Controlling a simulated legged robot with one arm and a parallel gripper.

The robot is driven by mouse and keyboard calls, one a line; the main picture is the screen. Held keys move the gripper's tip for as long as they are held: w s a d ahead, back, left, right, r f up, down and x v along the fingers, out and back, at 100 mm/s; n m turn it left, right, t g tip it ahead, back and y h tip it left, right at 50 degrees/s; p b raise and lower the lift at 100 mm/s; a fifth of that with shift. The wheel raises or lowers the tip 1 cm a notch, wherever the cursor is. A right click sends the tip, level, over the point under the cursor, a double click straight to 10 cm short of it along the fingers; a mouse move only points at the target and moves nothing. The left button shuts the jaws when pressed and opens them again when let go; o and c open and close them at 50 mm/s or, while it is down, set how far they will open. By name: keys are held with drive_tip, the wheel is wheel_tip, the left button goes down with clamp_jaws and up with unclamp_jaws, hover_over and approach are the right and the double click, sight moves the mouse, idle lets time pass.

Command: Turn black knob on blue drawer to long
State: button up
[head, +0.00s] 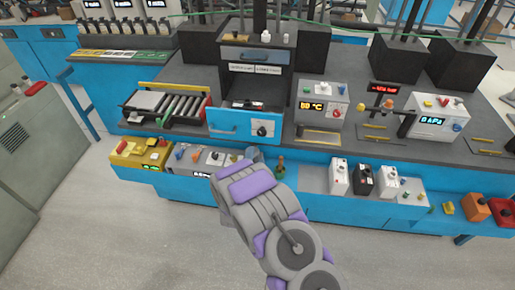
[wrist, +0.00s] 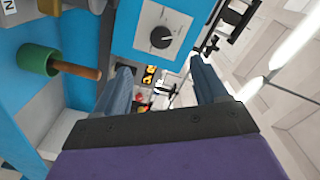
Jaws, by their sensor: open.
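The blue drawer (head: 228,122) is in the middle of the bench in the head view, its front facing me. The black knob (head: 262,130) sits on a pale plate at the right side of its front. In the wrist view the black knob (wrist: 161,37) shows on its white dial plate, on the blue drawer front (wrist: 123,28). The dial's lettering is too small to read. My gripper (wrist: 161,86) is open and empty, with the knob beyond its fingertips and apart from them. In the head view my arm largely hides the gripper (head: 255,154), below the drawer.
A roller conveyor (head: 178,110) stands left of the drawer, and a grey meter box (head: 321,103) stands right. A lower blue shelf carries small devices and a green-and-wood tool (wrist: 40,60), close to the left finger in the wrist view. The floor in front is clear.

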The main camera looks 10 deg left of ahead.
drive_tip(key=s, duration=0.5)
drive_tip(key=shift+w, duration=0.1)
idle(0.4)
wheel_tip(320, 180, up, 6)
drive_tip(key=w+d+n+g+y, duration=0.1)
drive_tip(key=d+n+g, duration=0.1)
drive_tip(key=g, duration=0.4)
drive_tip(key=s+d+r+n+g+y, duration=0.2)
drive_tip(key=s+d+r+n+g, duration=0.3)
drive_tip(key=s+r, duration=0.4)
drive_tip(key=s+d+r+n+g, duration=0.1)
drive_tip(key=s+d+r+g, duration=0.2)
drive_tip(key=s, duration=0.9)
drive_tip(key=s+d+r+n+g+h, duration=0.1)
drive_tip(key=s+d+r+n+g, duration=0.1)
drive_tip(key=s+d, duration=0.6)
drive_tip(key=s+d+r+n+g+h, duration=0.1)
drive_tip(key=s+d+r+n+g, duration=0.1)
drive_tip(key=s, duration=1.4)
drive_tip(key=d+r+g, duration=0.1)
drive_tip(key=d+r, duration=0.1)
drive_tip(key=d, duration=0.1)
drive_tip(key=shift+s+d+g+b, duration=0.2)
drive_tip(key=shift+d+g+b, duration=0.1)
drive_tip(key=shift+g+b, duration=0.1)
